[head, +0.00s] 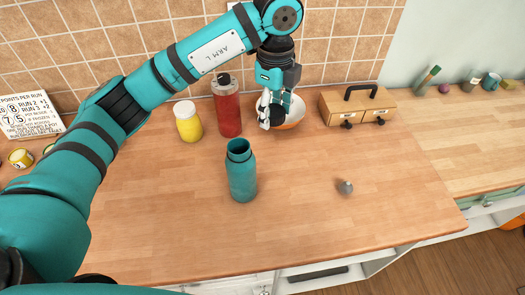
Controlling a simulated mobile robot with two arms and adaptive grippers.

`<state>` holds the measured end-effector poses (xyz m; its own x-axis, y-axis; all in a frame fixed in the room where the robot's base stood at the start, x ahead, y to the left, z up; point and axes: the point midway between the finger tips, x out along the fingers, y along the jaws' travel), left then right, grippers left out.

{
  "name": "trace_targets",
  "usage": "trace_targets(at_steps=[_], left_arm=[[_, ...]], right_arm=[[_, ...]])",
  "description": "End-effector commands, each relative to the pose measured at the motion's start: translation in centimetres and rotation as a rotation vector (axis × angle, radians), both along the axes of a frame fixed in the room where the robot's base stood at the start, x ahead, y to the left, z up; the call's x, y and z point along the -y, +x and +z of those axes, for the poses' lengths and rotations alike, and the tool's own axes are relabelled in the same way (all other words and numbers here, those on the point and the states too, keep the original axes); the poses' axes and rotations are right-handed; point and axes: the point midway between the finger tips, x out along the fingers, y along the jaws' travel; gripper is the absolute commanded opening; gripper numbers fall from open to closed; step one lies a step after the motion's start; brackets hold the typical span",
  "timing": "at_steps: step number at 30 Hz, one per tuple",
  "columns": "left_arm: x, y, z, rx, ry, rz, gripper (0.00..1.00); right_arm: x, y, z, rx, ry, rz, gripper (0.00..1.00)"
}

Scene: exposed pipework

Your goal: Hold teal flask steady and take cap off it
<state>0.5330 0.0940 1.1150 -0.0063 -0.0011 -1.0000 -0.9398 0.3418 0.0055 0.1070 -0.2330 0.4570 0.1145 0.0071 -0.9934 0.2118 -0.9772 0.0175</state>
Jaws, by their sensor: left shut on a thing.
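The teal flask (241,176) stands upright on the wooden counter, near the middle of the head view. Its top is open and shows a dark mouth with no cap on it. My left gripper (272,111) is behind the flask and a little to its right, apart from it. It is shut on a small dark thing that looks like the cap (280,116), partly hidden by the fingers. My right gripper is not in view, and nothing is seen holding the flask.
A red bottle (228,112) and a yellow jar (187,123) stand behind the flask. A white and orange bowl (293,113) is just behind my left gripper. A wooden drawer box (358,107) stands at the back right. A small grey thing (345,187) lies right of the flask.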

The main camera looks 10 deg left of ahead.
Motion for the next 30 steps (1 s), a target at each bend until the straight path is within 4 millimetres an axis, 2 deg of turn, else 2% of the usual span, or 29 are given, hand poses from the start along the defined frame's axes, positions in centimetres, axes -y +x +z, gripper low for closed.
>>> trace_targets(at_steps=[1,3,9,13,17,24,30], left_arm=[[0.0,-0.1,-1.6,-0.004,-0.001,0.0,0.13],[0.0,-0.1,-3.0,-0.002,0.0,0.0,0.13],[0.0,-0.1,-6.5,-0.002,-0.002,-0.002,0.13],[0.0,-0.2,-8.4,-0.001,0.0,-0.002,0.13],[0.0,-0.2,-9.8,-0.002,0.001,-0.001,0.13],[-0.1,-0.3,-14.0,-0.003,0.001,-0.001,0.13],[0.0,-0.2,-15.7,-0.002,0.001,-0.002,0.13]], right_arm=[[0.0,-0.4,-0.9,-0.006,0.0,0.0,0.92],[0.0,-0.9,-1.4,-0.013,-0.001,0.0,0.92],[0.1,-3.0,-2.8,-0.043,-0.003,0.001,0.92],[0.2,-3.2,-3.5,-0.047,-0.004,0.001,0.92],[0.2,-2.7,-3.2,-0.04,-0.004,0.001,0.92],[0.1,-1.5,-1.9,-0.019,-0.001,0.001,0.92],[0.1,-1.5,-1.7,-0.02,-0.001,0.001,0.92]])
